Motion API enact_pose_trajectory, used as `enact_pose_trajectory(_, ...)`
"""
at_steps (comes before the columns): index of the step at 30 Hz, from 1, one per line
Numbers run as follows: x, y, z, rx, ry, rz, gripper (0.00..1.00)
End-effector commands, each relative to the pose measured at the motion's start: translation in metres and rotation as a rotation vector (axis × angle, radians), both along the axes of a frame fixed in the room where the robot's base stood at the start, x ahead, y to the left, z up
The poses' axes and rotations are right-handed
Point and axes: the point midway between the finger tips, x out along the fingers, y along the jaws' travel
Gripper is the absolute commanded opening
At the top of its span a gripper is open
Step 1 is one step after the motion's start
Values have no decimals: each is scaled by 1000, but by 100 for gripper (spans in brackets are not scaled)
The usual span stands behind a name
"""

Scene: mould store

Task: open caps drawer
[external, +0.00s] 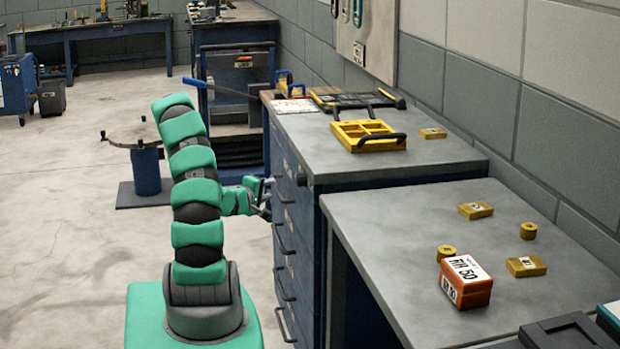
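A blue drawer cabinet (305,225) with a grey top stands right of my arm, and its front faces left with several dark bar handles. I cannot read any drawer label, so I cannot tell which drawer is the caps drawer. My gripper (266,196) is at the cabinet front, close to an upper drawer handle (284,198). Its fingers look spread, one above the other, with nothing seen held between them. I cannot tell whether they touch the handle. The drawers in view look closed.
A yellow tray (369,136) and small yellow boxes lie on the grey tops. An orange box (466,282) stands on the nearer bench (400,235).

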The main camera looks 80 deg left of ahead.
Motion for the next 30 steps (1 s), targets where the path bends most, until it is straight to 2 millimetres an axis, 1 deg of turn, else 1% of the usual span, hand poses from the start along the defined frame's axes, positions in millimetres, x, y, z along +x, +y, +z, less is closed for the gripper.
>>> enact_pose_trajectory(1,7,5,-3,3,1,-4,34)
enact_pose_trajectory(3,13,12,-4,4,1,-3,34)
enact_pose_trajectory(9,28,27,-8,-1,3,-3,34)
enact_pose_trajectory(15,34,34,-8,0,2,-1,34)
enact_pose_trajectory(23,34,35,-8,0,1,-1,34)
enact_pose_trajectory(24,34,35,-8,0,1,0,23)
enact_pose_trajectory(26,34,35,-8,0,1,-1,6)
enact_pose_trajectory(27,34,35,-8,0,1,-1,0)
enact_pose_trajectory(30,34,35,-8,-1,2,-1,0)
